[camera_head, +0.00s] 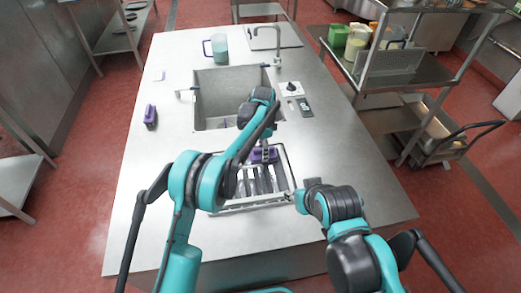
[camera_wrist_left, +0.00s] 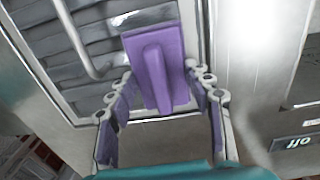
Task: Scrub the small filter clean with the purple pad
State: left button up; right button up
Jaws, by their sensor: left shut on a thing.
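My left gripper (camera_head: 263,146) is shut on a purple pad (camera_head: 265,156) by its raised grip. In the left wrist view the pad (camera_wrist_left: 158,65) lies between the fingers of the left gripper (camera_wrist_left: 160,88). It is over the filter (camera_head: 280,155), a pale metal frame with several dark slats. The filter also shows in the left wrist view (camera_wrist_left: 60,45), with the pad over its slats near one side of the frame. Whether the pad touches the slats is hard to tell. My right gripper (camera_head: 297,197) is by the filter's near right corner; its fingers are unclear.
A sink (camera_head: 215,95) with a tap (camera_head: 277,45) lies beyond the filter. A second purple item (camera_head: 150,116) stands on the left of the counter (camera_head: 130,190). A jug (camera_head: 219,48) stands at the back. A loaded shelf (camera_head: 425,75) stands right.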

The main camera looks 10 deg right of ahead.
pick_arm(q)
jog(key=a, duration=0.7)
jog(key=shift+a+f+b, duration=0.1)
jog(key=shift+a+b, duration=0.25)
jog(key=shift+b, duration=0.05)
jog(key=a, duration=0.6)
jog(key=shift+a, duration=0.2)
jog(key=shift+d, duration=0.1)
notch_tip(320, 180, up, 9)
jog(key=p, duration=0.5)
